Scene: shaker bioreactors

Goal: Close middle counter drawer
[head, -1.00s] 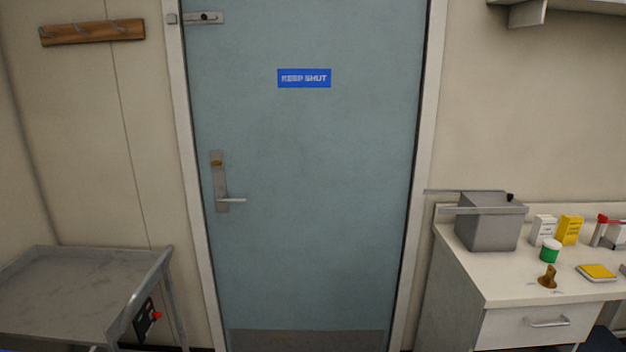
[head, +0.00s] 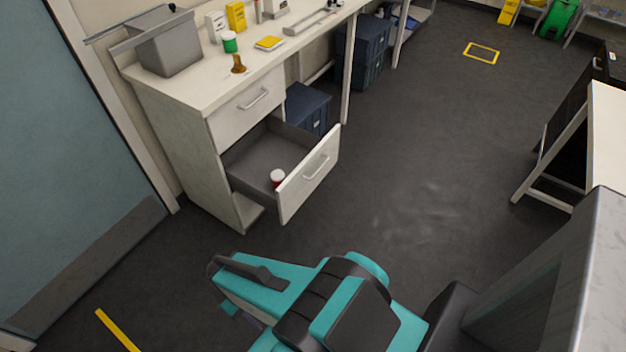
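The middle counter drawer (head: 310,185) is pulled well out from the white counter unit in the head view. Its front is white with a bar handle (head: 317,166), and its inside is grey. A small red jar with a white lid (head: 277,179) stands inside, close behind the drawer front. The drawer above (head: 247,107) is shut. Below the open drawer is an open gap with a low bottom panel. My teal and black arm shows at the bottom of the view, apart from the drawer.
The countertop (head: 200,95) holds a grey metal box (head: 167,42), a green jar (head: 230,42), a yellow pad (head: 269,43) and small cartons. Blue crates (head: 307,108) stand right of the drawers. The dark floor (head: 420,190) before the drawer is clear. A white table stands at far right.

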